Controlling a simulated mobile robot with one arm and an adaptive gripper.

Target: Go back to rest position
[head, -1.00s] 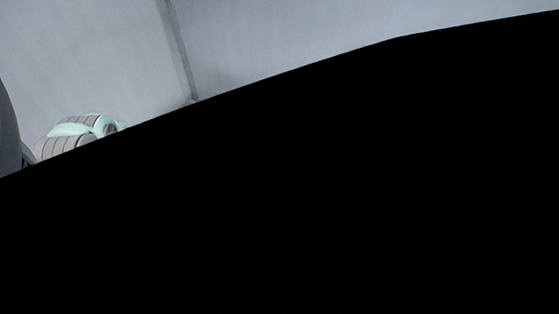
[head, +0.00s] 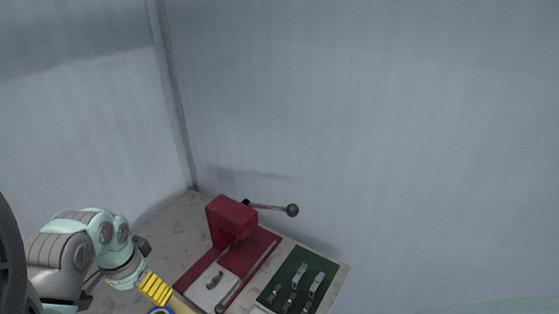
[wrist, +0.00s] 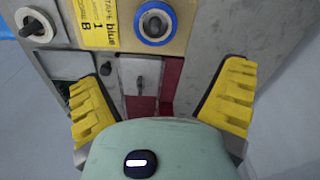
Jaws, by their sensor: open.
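My gripper (wrist: 162,75) is open, its two yellow ribbed fingers spread wide with nothing between them. In the head view, my gripper (head: 156,289) shows at the lower left, a yellow finger reaching over the left side of the worktable. In the wrist view, a blue-ringed roll (wrist: 155,22) on a dark-tipped peg lies beyond the fingers, apart from them. A yellow label (wrist: 98,22) with "blue" printed on it is beside it. The roll's blue rim (head: 160,311) is cut off by the bottom edge of the head view.
A red press (head: 231,217) with a ball-ended lever (head: 292,210) stands on the table (head: 180,208) in the corner. A green mat (head: 272,287) with several metal parts lies to its right. Another dark knob (wrist: 34,26) is at the wrist view's upper left. Grey walls close the back.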

